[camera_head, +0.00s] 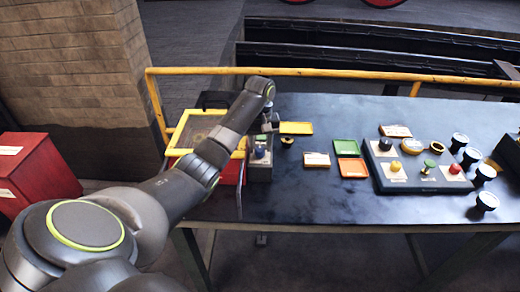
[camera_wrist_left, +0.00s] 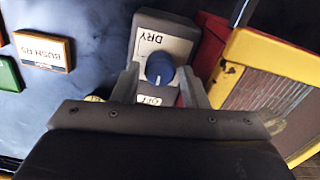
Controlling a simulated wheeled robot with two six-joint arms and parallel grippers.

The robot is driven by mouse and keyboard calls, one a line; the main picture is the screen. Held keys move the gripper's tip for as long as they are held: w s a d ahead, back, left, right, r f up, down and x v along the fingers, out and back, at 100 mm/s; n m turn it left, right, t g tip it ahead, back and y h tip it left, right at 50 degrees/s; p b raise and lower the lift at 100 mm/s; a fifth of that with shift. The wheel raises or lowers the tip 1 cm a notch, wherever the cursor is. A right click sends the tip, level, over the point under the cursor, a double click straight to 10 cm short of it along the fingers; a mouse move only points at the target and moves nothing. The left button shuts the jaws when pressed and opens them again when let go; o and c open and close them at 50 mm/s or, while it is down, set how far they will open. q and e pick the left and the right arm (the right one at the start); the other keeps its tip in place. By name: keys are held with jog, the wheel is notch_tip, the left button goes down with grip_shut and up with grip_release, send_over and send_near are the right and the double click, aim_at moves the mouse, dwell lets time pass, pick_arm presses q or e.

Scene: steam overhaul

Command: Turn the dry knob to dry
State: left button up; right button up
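The dry knob (camera_wrist_left: 160,66) is a round blue knob on a grey box with a white plate (camera_wrist_left: 178,47). The plate reads DRY on one side of the knob and OFF on the other, upside down in the left wrist view. A pale mark on the knob seems to face the OFF side. My left gripper (camera_wrist_left: 159,78) is open, with one finger on each side of the knob and gaps visible between. In the head view, the box (camera_head: 260,170) stands at the table's left end, under my left gripper (camera_head: 266,126). My right gripper is not in view.
A yellow-framed box (camera_head: 180,132) stands close left of the knob box. A yellow rail (camera_head: 340,72) runs along the back. The front of the table is clear.

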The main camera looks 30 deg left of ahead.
pick_arm(q)
jog(key=shift+f, duration=0.45)
